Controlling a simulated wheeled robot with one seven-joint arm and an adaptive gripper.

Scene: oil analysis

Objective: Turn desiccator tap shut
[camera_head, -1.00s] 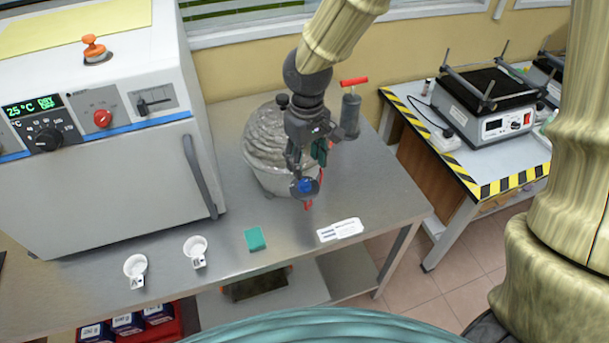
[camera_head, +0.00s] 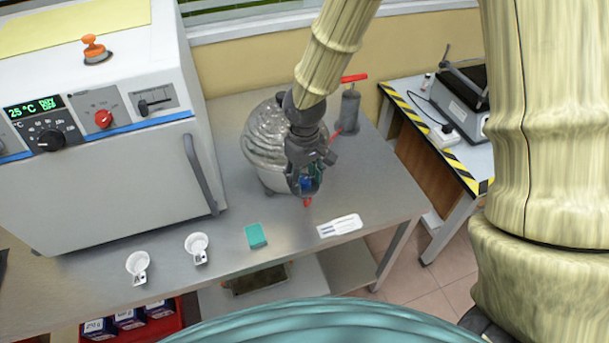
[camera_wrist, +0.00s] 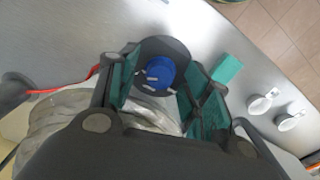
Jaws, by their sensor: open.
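The desiccator (camera_head: 265,142) is a ribbed grey, glassy vessel standing on the steel bench beside the oven. Its tap shows in the wrist view as a blue round knob (camera_wrist: 158,74) with small pale prongs on a dark round disc. In the head view only a bit of blue and a red tip (camera_head: 307,202) show below my gripper (camera_head: 306,188). In the wrist view my gripper (camera_wrist: 165,88) is open, its green-padded fingers on either side of the knob. I cannot tell whether the pads touch it. The desiccator body is partly hidden by my arm and gripper.
An oven (camera_head: 100,190) stands at the left. Two white cups (camera_head: 197,246), a green block (camera_head: 255,236) and a white label card (camera_head: 340,226) lie near the bench's front. A grey pump with red handle (camera_head: 349,108) stands behind the desiccator, with a red hose.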

